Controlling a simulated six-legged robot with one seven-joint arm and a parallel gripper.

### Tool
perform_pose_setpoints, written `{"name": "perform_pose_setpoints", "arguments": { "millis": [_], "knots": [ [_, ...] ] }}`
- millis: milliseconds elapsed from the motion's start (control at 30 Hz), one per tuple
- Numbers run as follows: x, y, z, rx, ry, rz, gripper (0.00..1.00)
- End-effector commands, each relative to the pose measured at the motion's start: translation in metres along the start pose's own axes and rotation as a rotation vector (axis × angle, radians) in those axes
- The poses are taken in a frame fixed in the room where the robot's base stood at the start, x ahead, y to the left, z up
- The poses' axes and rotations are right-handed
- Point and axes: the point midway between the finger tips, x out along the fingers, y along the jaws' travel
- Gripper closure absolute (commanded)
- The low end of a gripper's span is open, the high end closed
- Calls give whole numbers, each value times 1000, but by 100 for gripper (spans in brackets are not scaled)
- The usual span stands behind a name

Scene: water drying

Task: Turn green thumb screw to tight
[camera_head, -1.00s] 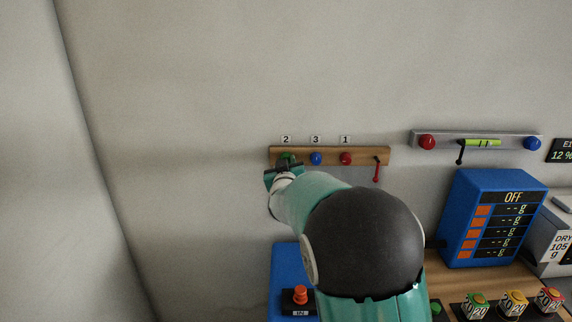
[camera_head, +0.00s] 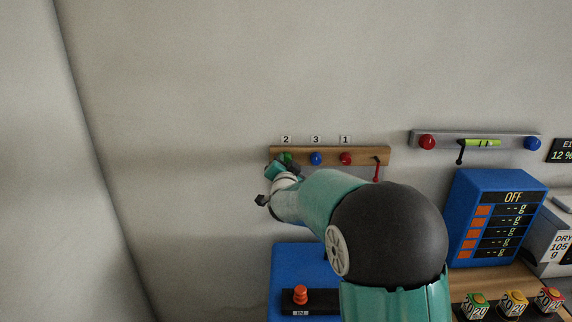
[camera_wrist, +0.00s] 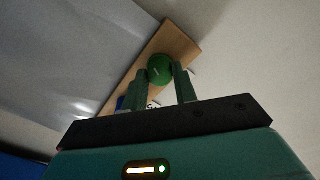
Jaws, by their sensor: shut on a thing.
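The green thumb screw (camera_wrist: 160,69) sits on the wooden strip (camera_wrist: 181,42) on the wall, under the label 2 (camera_head: 286,139). In the head view the green thumb screw (camera_head: 287,158) is partly hidden by my gripper (camera_head: 281,163). In the wrist view my gripper (camera_wrist: 160,88) has one finger on each side of the green screw and is shut on it. The wrist view is tilted relative to the strip. Whether the screw is tight cannot be told.
A blue screw (camera_head: 316,158) and a red screw (camera_head: 346,158) sit to the right on the strip, then a hanging red tool (camera_head: 377,169). A grey bar (camera_head: 478,137) with red and blue knobs is further right. A blue display box (camera_head: 493,218) stands below it. The wall at left is bare.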

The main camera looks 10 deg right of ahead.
Motion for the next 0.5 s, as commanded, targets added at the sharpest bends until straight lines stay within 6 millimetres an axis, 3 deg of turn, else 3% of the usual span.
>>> {"name": "perform_pose_setpoints", "arguments": {
  "millis": [500],
  "knots": [
    [0, 2, 2, 490, -3, 5, 95]
  ]
}}
